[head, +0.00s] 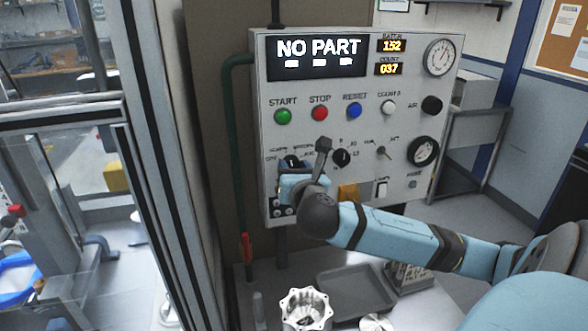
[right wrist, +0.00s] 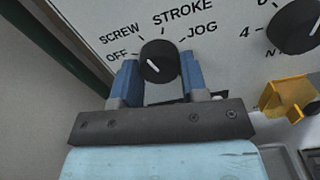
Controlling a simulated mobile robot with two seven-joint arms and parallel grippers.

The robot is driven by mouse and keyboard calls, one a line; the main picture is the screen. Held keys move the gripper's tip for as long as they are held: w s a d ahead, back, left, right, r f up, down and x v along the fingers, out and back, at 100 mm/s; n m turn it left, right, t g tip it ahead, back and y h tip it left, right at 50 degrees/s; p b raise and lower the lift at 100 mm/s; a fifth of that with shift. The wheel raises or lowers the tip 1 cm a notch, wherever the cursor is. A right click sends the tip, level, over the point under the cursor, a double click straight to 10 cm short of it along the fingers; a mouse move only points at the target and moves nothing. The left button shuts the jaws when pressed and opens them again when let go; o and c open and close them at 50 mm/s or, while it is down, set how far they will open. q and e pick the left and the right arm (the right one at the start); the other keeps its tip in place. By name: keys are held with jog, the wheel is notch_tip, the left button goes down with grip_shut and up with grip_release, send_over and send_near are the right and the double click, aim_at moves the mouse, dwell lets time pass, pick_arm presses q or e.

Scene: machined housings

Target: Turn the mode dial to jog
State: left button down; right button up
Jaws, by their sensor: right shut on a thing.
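The mode dial (right wrist: 158,64) is a round black knob on the white panel, with OFF, SCREW, STROKE and JOG printed around it. Its white mark slants up and left, toward the SCREW side, away from JOG at the right. My right gripper (right wrist: 160,78) has one blue finger on each side of the knob and is shut on it. In the head view the dial (head: 292,160) shows just above my right gripper (head: 291,175), partly covered by it. My left gripper is in neither view.
The control panel (head: 262,95) shows NO PART. A second black knob (right wrist: 292,26) is to the right of the dial, with a yellow part (right wrist: 288,97) below. A green pipe (head: 233,150) runs along the panel's left. A machined housing (head: 306,308) and grey tray (head: 355,290) are below.

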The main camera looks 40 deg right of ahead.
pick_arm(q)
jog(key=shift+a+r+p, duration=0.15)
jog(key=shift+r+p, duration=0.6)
pick_arm(e)
jog(key=shift+r+m, duration=0.2)
jog(key=shift+m, duration=8)
jog(key=o, duration=0.9)
jog(key=shift+w, duration=0.1)
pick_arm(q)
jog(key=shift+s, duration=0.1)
pick_arm(e)
jog(key=shift+f, duration=0.1)
